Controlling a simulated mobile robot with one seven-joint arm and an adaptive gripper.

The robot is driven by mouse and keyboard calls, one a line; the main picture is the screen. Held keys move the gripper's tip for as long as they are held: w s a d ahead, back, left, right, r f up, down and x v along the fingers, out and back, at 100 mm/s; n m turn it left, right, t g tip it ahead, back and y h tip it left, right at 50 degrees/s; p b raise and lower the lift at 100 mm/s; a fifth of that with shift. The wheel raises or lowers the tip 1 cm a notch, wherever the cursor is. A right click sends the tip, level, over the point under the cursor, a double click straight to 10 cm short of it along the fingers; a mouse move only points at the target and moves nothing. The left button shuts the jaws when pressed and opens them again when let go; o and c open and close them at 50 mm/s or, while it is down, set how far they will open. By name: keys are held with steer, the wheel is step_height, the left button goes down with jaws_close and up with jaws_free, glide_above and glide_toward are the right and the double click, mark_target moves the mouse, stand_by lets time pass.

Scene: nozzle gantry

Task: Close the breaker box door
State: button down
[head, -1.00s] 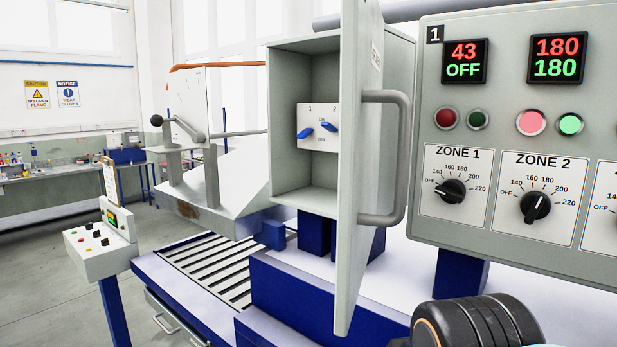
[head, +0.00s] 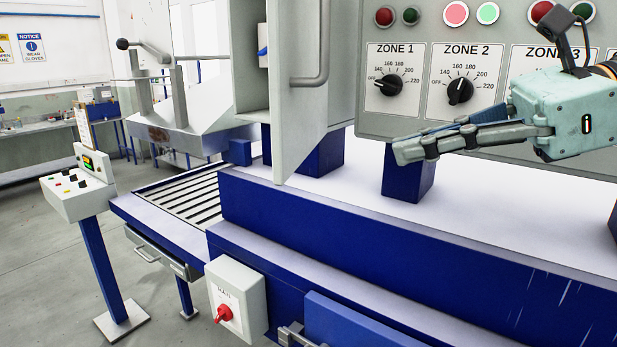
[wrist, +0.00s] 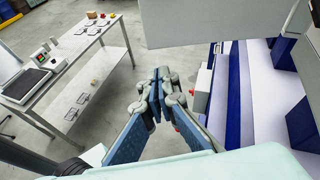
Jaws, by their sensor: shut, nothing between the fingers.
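The breaker box (head: 250,92) stands upper centre-left in the head view, cut off by the top edge. Its grey door (head: 297,110) stands open, swung out toward me, with a grey bar handle (head: 323,50) on its right face. Only a sliver of the white switch plate inside shows; the door hides the rest. My gripper (head: 402,152) is shut and empty, right of the door and clear of it, pointing left in front of the zone panel. In the wrist view my gripper (wrist: 156,78) shows its fingers together, with nothing between them.
The zone control panel (head: 372,125) stands behind my gripper. Below are a white deck (head: 480,200), a blue beam (head: 350,220) and a box with a red knob (head: 245,285). A control pedestal (head: 75,195) stands left. A grey panel (wrist: 200,22) crosses the top of the wrist view.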

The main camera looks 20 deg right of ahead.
mark_target(288, 160)
steer(key=shift+m+y, duration=0.4)
steer(key=shift+m, duration=0.4)
steer(key=x, duration=0.3)
steer(key=r+x, duration=0.1)
steer(key=x, duration=0.7)
steer(key=shift+w+a+r, duration=0.25)
steer(key=shift+a+r, duration=0.05)
steer(key=shift+a, duration=0.1)
steer(key=shift+a, duration=0.1)
